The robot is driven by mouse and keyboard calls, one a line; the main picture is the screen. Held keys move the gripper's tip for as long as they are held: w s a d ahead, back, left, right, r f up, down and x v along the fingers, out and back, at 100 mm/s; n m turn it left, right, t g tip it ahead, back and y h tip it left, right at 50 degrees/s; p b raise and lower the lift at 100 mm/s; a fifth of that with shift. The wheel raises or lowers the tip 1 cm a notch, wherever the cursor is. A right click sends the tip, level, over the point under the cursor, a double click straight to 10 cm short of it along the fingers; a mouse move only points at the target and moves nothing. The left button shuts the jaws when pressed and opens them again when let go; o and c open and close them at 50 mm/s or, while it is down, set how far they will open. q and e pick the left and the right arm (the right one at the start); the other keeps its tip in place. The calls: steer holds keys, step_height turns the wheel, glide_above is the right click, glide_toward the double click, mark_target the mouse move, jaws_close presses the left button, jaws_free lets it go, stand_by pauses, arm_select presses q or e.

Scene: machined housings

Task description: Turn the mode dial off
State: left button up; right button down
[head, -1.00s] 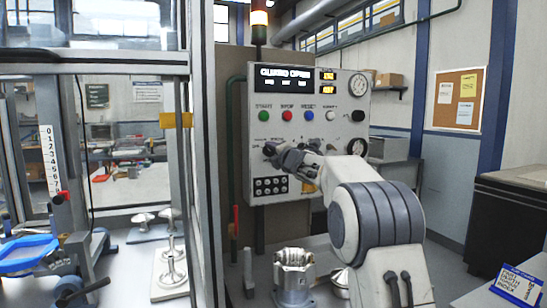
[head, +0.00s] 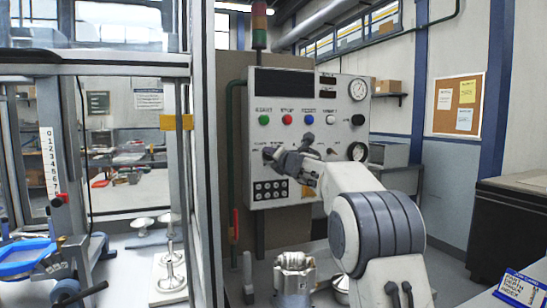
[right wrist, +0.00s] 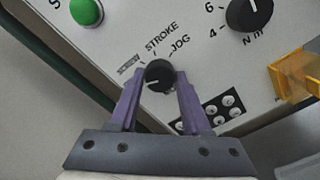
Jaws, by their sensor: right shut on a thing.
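The mode dial (right wrist: 160,76) is a round black knob on the light panel, with STROKE and JOG printed around it and a third label, too blurred to read, on its left. My right gripper (right wrist: 157,84) is shut on the dial, with one purple finger on each side. In the head view my right gripper (head: 270,154) is at the lower left of the control panel (head: 285,95), covering the dial. My left gripper is not in view.
A row of coloured buttons, with the green START button (head: 264,120), sits above. A second black knob (right wrist: 250,14) and a yellow part (right wrist: 290,75) are to the right. The panel display (head: 283,82) is dark. A metal housing (head: 293,275) stands below my arm.

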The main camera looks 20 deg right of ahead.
steer(key=shift+f, duration=0.15)
steer(key=shift+c, duration=1.8)
jaws_free()
steer(key=s+b, duration=0.4)
steer(key=s, duration=0.6)
steer(key=shift+s+d, duration=0.15)
steer(key=shift+s, duration=0.1)
